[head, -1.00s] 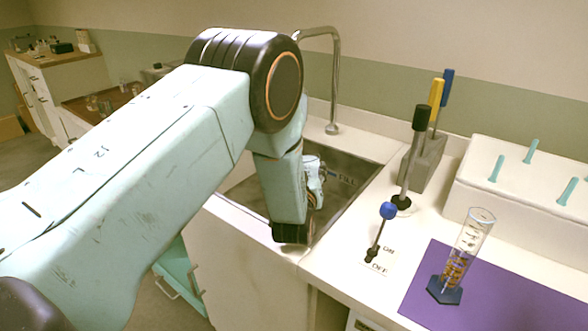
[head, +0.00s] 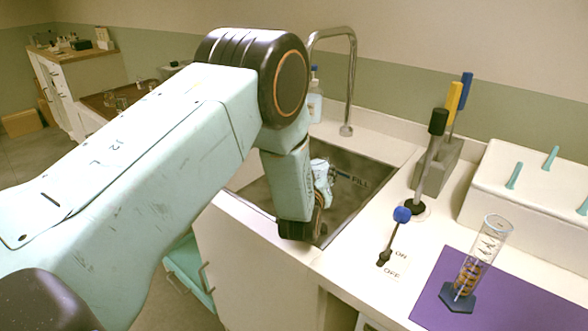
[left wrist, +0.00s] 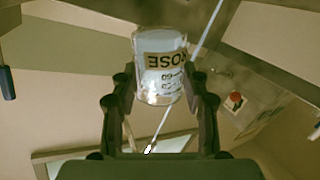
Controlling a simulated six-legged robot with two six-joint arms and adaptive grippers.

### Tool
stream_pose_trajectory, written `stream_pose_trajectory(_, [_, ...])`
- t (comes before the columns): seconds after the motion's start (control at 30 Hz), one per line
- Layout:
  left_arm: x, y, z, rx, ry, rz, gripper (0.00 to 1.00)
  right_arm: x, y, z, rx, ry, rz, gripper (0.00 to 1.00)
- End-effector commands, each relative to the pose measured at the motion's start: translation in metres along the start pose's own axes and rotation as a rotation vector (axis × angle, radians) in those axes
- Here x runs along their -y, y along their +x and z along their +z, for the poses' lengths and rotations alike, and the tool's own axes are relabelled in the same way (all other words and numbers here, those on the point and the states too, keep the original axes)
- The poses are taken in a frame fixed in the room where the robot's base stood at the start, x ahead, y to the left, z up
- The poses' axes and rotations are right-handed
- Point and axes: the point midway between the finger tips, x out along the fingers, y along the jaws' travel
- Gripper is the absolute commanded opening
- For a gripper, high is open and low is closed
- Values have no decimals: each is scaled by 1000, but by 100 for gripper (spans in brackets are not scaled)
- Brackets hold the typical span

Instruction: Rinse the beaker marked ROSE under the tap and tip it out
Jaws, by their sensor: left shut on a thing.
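My left gripper (head: 328,176) is low over the sink (head: 372,168), partly hidden by my own arm in the head view. In the left wrist view it is shut on the clear beaker marked ROSE (left wrist: 160,62), one finger on each side. The lettering is upside down in that picture. The head view does not show the beaker clearly. The tap (head: 352,75) arches over the sink, its spout above and behind the gripper; I see no water there. A blue-knobbed lever (head: 402,215) stands by the ON and OFF labels, leaning away to the right. My right gripper is out of view.
Right of the sink, a measuring cylinder (head: 480,258) stands on a purple mat (head: 520,300). Tall black, yellow and blue handles stand near a grey block (head: 450,160). A white pegged block (head: 525,185) is at the right. A soap bottle (head: 314,100) stands behind the sink.

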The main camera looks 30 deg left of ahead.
Motion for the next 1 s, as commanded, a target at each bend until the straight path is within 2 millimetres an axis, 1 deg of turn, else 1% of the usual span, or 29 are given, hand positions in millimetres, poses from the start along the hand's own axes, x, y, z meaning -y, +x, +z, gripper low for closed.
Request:
stream_pose_trajectory(0.43, [10, 4, 0, 36, -96, 0, 15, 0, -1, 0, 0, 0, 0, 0])
stream_pose_trajectory(1.0, [11, 5, 1, 43, -110, 0, 15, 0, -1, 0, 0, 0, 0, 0])
